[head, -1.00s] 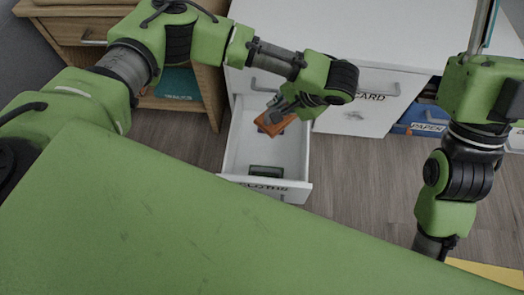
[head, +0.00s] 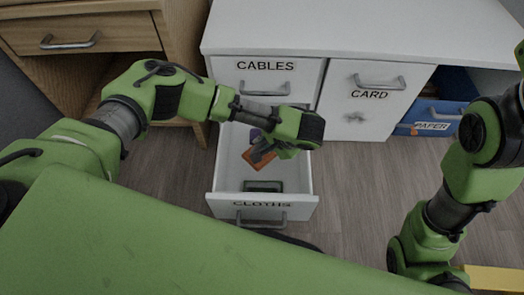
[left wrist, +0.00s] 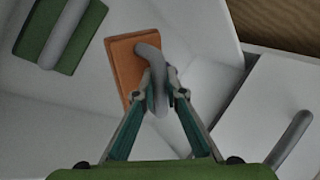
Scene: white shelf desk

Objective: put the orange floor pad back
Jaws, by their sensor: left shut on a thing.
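The orange floor pad (head: 257,160) is a flat orange block with a grey loop handle (left wrist: 148,56). My left gripper (head: 262,149) is shut on its handle; the grip shows clearly in the left wrist view (left wrist: 158,92). The pad is in or just above the open drawer labelled CLOTHS (head: 227,184); I cannot tell whether it touches the drawer floor. My right arm is at the right of the head view, but its gripper is out of view.
A green pad with a grey handle (left wrist: 60,40) lies in the drawer's front part. A purple thing (head: 256,134) is at its back. The CABLES drawer (head: 265,80) and CARD door (head: 372,98) are closed. A blue PAPER box (head: 430,117) stands right. A yellow surface (head: 494,277) is lower right.

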